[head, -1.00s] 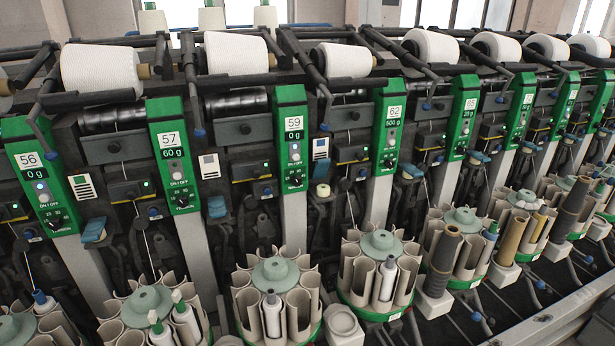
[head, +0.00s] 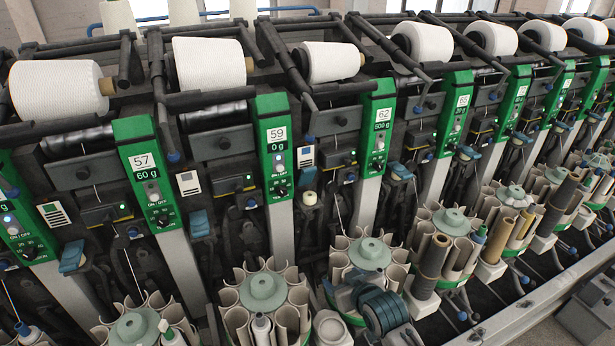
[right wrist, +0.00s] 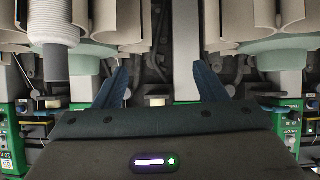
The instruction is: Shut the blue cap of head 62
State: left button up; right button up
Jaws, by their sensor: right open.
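The green panel of head 62 (head: 378,135), reading 500 g, is right of centre in the head view. A blue cap (head: 400,170) sits just right of this panel, small and partly shaded; I cannot tell its tilt. My right gripper (head: 352,287) is low in the head view, in front of the bobbin magazine below head 62. In the right wrist view its two blue fingers (right wrist: 162,85) stand apart with nothing between them. My left gripper is out of view.
Round magazines with green hubs (head: 262,291) line the front. A brown tube (head: 432,260) stands right of my right gripper. White yarn cones (head: 330,62) sit along the top. Other blue caps (head: 199,223) show at neighbouring heads. A grey rail (head: 520,306) runs along the lower right.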

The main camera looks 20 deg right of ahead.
aim_at(308, 175)
jog(key=w+d+r+t, duration=0.1)
jog(key=w+r+t, duration=0.6)
jog(key=w+r, duration=0.8)
jog(key=w+p, duration=0.1)
jog(key=w, duration=0.2)
jog(key=w+f+p, duration=0.1)
jog(key=w, duration=0.3)
jog(key=w+p, duration=0.1)
jog(key=w, duration=0.3)
jog(key=shift+f, duration=0.15)
